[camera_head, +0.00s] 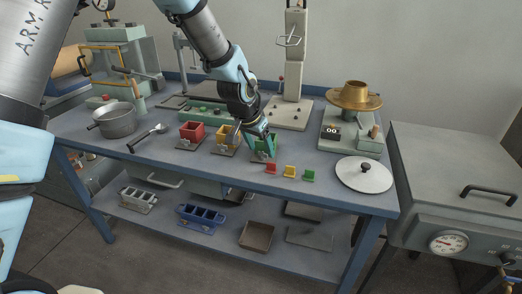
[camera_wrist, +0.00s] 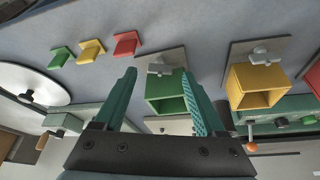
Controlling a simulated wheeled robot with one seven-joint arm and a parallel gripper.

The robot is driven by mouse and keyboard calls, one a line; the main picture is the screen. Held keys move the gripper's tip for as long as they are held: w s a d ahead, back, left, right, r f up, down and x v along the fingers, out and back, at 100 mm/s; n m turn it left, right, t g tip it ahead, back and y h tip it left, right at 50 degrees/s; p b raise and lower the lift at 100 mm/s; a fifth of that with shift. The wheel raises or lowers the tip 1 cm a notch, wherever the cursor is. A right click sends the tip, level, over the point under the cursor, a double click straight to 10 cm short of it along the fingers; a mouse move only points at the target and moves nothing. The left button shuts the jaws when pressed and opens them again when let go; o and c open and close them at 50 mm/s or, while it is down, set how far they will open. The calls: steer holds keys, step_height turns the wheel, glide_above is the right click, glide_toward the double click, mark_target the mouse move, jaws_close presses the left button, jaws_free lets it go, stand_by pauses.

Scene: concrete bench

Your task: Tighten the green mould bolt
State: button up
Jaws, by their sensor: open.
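The green mould (camera_head: 262,156) stands on a grey base plate near the front middle of the bench, partly hidden by my gripper (camera_head: 264,143). In the wrist view the open green mould box (camera_wrist: 167,103) lies between my fingers. Its bolt (camera_wrist: 160,67), a small grey-silver part on the plate, is at the box's edge, in line with the gap between the fingertips. My gripper (camera_wrist: 158,75) is open, and nothing is held. The fingers appear to be above or beside the mould; whether they touch it I cannot tell.
The yellow mould (camera_head: 226,137) and red mould (camera_head: 191,133) stand to the left. Small red (camera_head: 271,168), yellow (camera_head: 290,171) and green (camera_head: 309,175) pieces lie in front. A round lid (camera_head: 364,175) and a scale (camera_head: 350,135) are to the right. A pot (camera_head: 116,121) is far left.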

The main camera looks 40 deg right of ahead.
steer(key=b+v, duration=0.1)
steer(key=v, duration=0.8)
steer(key=shift+r, duration=0.2)
steer(key=shift+s+a, duration=0.1)
steer(key=shift+c, duration=0.3)
